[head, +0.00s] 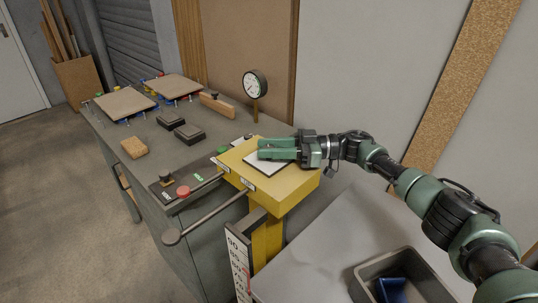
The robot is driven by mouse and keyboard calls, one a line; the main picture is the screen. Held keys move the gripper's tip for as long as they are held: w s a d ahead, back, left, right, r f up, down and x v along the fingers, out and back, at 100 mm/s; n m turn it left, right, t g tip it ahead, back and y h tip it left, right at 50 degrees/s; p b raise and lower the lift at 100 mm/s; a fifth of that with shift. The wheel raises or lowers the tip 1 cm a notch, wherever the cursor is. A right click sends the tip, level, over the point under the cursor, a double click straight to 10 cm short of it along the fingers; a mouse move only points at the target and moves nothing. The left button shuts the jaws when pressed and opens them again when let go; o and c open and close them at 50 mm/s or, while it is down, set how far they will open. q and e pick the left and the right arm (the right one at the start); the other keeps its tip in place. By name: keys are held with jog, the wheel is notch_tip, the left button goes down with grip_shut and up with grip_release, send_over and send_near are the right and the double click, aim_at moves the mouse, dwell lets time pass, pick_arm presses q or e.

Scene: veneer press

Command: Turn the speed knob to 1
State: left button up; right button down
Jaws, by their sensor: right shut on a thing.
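My right gripper (262,149) reaches in from the right, low over the top of a yellow box (296,191). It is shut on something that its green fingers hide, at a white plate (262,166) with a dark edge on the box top. I take this for the speed knob, but neither its pointer nor any numbers can be read. A black knob (166,179) also stands on a dark control panel on the bench, to the left of the box. My left gripper is not in view.
A red button (183,191) sits by the black knob. A round gauge (255,84) stands behind. A grey bin (400,270) holds a blue thing. The floor at left is clear.

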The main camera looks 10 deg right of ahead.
dwell(0.3)
jog(key=c, duration=1.1)
grip_release()
jog(key=shift+o, duration=0.2)
jog(key=d, duration=0.2)
jog(key=d+b, duration=0.1)
jog(key=d, duration=0.1)
jog(key=s+d+b, duration=0.1)
jog(key=d, duration=0.1)
jog(key=shift+s+d+f, duration=0.1)
jog(key=shift+d, duration=0.3)
jog(key=shift+s+d, duration=0.1)
jog(key=shift+d, duration=0.3)
